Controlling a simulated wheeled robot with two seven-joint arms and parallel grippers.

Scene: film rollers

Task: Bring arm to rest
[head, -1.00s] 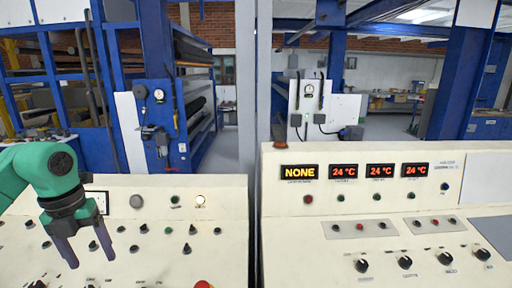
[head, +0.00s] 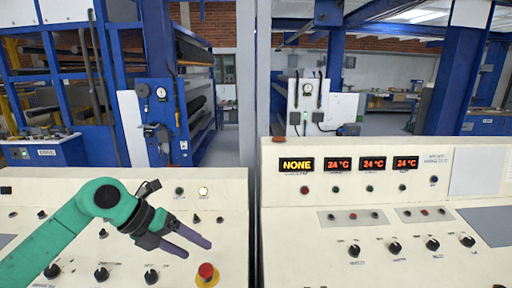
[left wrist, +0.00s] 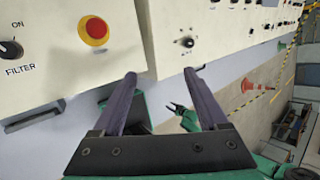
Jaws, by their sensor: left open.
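My left gripper (head: 199,250) is open and empty in the head view, at the end of my green arm. It hangs over the left cream control panel (head: 50,195), its dark fingers pointing right and slightly down. The red emergency button (head: 206,271) is just below the fingertips in the picture. In the left wrist view the two fingers (left wrist: 160,74) stand apart with nothing between them. The red button (left wrist: 96,31) shows there at upper left, clear of the fingers.
The right control panel (head: 350,215) has a lit display reading NONE (head: 296,164), several 24 °C displays and knobs. A narrow gap separates the panels. A FILTER knob (left wrist: 10,49) is at left in the wrist view.

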